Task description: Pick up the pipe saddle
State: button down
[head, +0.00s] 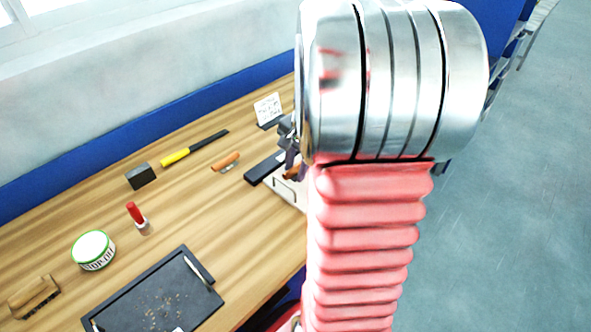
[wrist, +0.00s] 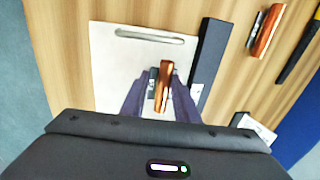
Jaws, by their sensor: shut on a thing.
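The pipe saddle, which I take to be the copper-coloured piece (wrist: 165,83) with a grey part beside it, sits between the fingertips of my gripper (wrist: 158,90) in the wrist view. The dark purple fingers are shut on it from both sides. It is over a white board with a slot (wrist: 112,62); I cannot tell whether it touches the board. In the head view only a small bit of the copper piece (head: 291,173) shows by my gripper (head: 292,160); my arm hides the rest.
A black bar (wrist: 207,62) lies along the white board. A second orange-brown piece (head: 227,161), a yellow-and-black tool (head: 190,150), a dark block (head: 141,176), a red-topped item (head: 137,216), a round tin (head: 93,251) and a black tray (head: 203,312) stand on the wooden table.

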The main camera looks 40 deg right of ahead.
aim_at(293, 169)
jog(key=shift+a+f, duration=0.2)
jog(key=w+v, duration=0.2)
jog(key=v, duration=0.8)
jog(key=shift+d+r, duration=0.15)
jog(key=shift+w+f, duration=0.1)
jog(key=shift+f, duration=0.15)
jog(key=shift+f, duration=0.7)
jog(key=shift+f, duration=0.7)
jog(key=shift+f, duration=0.35)
jog(key=shift+f, duration=0.35)
jog(key=shift+f, duration=0.35)
